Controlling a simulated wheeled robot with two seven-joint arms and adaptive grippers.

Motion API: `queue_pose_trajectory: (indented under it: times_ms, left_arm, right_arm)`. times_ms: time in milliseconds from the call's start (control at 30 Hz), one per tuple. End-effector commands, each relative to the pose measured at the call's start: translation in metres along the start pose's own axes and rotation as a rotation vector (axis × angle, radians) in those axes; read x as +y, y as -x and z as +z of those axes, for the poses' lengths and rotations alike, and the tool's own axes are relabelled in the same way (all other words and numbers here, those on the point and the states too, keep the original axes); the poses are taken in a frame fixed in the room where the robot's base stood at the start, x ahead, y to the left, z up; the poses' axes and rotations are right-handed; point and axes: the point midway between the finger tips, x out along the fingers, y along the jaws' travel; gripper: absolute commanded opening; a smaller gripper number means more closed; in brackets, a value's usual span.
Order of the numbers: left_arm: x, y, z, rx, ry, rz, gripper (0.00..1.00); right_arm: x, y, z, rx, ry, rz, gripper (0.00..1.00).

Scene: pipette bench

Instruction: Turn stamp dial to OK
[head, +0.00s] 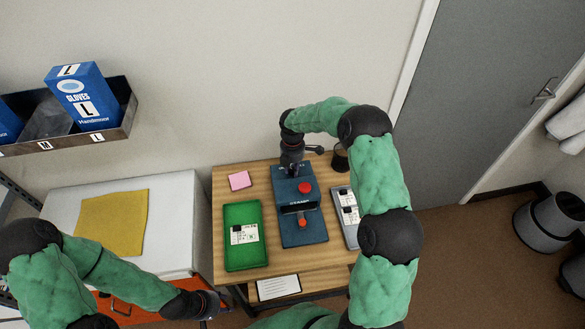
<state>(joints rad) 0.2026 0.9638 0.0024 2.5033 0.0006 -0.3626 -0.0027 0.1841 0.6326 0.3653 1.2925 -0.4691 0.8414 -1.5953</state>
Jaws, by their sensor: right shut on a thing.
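The blue stamp machine (290,228) stands on the wooden bench, with a red round knob (305,188) and a red-tipped lever (302,222) on it. My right gripper (289,168) reaches down onto the machine's far end and is shut on the stamp dial there. The gripper hides the dial, so its setting cannot be read. My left gripper (218,305) is low at the bench's front left, away from the machine. Its fingers are too small and dark to tell whether they are open.
A green tray (229,258) with a labelled card lies left of the machine, and a grey tray (337,193) with cards lies right, partly behind my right arm. A pink note pad (239,180) lies at the back left. A dark cup (340,160) stands at the back right.

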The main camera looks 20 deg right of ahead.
Motion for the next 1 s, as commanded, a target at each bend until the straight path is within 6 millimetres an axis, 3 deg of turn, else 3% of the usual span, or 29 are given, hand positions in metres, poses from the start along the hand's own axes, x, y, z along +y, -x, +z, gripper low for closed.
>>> queue_pose_trajectory:
  times_ms: [33,67,100,133,567,1000]
  left_arm:
    - [0.000,0.000,0.000,0.000,0.000,0.000,0.40]
    - [0.000,0.000,0.000,0.000,0.000,0.000,0.40]
    - [0.000,0.000,0.000,0.000,0.000,0.000,0.40]
    - [0.000,0.000,0.000,0.000,0.000,0.000,0.40]
    - [0.000,0.000,0.000,0.000,0.000,0.000,0.40]
    - [0.000,0.000,0.000,0.000,0.000,0.000,0.40]
  right_arm:
    - [0.000,0.000,0.000,-0.001,0.001,0.001,0.00]
    - [0.000,0.000,0.000,0.000,0.001,0.001,0.35]
    - [0.000,0.000,0.000,0.000,0.001,0.001,0.46]
    - [0.000,0.000,0.000,0.000,0.001,0.001,0.51]
    - [0.000,0.006,0.000,0.000,0.000,0.000,0.51]
    - [0.002,0.064,0.000,-0.001,0.001,0.003,0.51]
